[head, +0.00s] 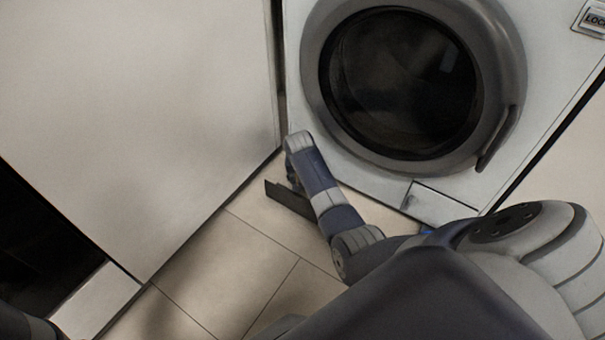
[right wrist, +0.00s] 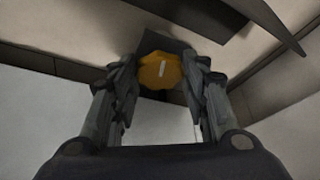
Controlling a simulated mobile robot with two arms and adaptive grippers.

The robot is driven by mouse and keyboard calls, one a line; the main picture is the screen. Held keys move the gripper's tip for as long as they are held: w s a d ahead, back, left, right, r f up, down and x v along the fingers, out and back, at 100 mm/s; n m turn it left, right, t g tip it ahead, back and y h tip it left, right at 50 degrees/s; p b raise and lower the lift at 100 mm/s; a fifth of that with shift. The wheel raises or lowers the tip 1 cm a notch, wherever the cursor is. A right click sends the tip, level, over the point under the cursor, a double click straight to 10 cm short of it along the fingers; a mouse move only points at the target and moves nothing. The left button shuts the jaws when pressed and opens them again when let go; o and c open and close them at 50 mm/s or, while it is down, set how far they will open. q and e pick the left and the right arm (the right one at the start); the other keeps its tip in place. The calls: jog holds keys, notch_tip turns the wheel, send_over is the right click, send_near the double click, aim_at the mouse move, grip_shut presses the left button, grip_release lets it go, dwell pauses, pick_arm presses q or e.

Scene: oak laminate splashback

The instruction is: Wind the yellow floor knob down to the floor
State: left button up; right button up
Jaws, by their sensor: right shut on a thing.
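The yellow floor knob (right wrist: 160,73) shows in the right wrist view as a lobed disc with a pale mark across its face. My right gripper (right wrist: 163,70) has one finger on each side of it and is shut on it. In the head view the knob cannot be made out. There my right arm reaches down to the floor at the lower left corner of the washing machine (head: 360,175), and the fingertips are hidden. My left gripper is not in view.
A large pale cabinet panel (head: 140,100) stands left of the machine, with a narrow gap between them. The round door (head: 515,60) is closed. A small flap (head: 440,206) sits low on the machine's front. Tiled floor (head: 230,260) lies bare in front.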

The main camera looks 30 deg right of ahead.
jog(key=shift+w+a+r+m+p, duration=0.1)
jog(key=shift+m+p, duration=0.5)
jog(key=shift+m, duration=0.1)
jog(key=shift+m+g+h+p, duration=0.3)
jog(key=shift+m+g, duration=0.1)
jog(key=shift+m, duration=0.6)
jog(key=shift+w+m+g+h, duration=0.2)
jog(key=shift+m+g+h, duration=0.15)
jog(key=shift+m, duration=0.55)
jog(key=shift+m+g+b, duration=0.25)
jog(key=shift+m+b, duration=0.05)
jog(key=shift+m, duration=0.2)
jog(key=o, duration=1)
jog(key=shift+o, duration=0.2)
